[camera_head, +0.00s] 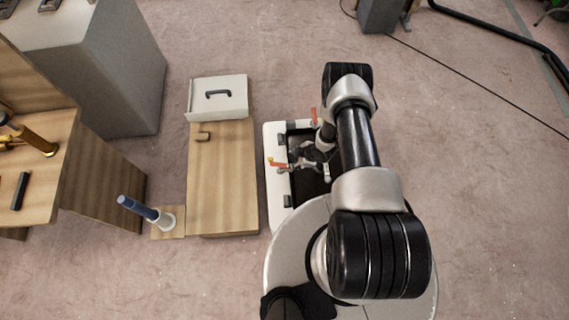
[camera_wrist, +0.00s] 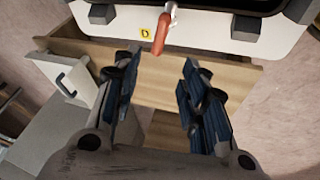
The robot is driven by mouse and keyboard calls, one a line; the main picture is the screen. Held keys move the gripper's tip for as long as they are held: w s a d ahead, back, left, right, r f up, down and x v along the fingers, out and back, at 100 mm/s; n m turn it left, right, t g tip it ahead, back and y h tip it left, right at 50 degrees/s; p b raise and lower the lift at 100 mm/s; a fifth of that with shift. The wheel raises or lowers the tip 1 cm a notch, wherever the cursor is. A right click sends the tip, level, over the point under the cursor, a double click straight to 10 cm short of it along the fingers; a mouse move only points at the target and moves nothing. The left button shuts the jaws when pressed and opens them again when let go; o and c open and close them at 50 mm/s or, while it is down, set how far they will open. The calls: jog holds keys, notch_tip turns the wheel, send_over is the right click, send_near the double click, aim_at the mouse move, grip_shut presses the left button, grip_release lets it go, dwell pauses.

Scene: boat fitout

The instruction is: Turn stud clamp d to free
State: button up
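Stud clamp d has a red-orange handle (camera_wrist: 161,35) beside a yellow tag marked D (camera_wrist: 146,34) on the white rim of a hatch frame (camera_wrist: 205,25) in the wrist view. The handle points down the picture, toward the space between my fingertips. In the head view an orange handle (camera_head: 281,166) beside a yellow mark shows on the frame's left rim and appears to be the same clamp. My gripper (camera_wrist: 158,66) is open and empty, its dark finger pads on either side of the handle's line. I see no contact with the handle.
Another orange clamp handle (camera_head: 313,115) stands at the frame's far end. A blue-handled tool (camera_head: 138,207) stands beside the panel.

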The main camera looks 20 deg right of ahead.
aim_at(281, 165)
jog(key=b+x, duration=0.8)
jog(key=x, duration=0.7)
jog(key=shift+a+f, duration=0.1)
jog(key=shift+f, duration=0.1)
jog(key=shift+w+a+f, duration=0.15)
jog(key=shift+w+f, duration=0.05)
jog(key=shift+f, duration=0.2)
jog(key=shift+c, duration=0.2)
grip_shut()
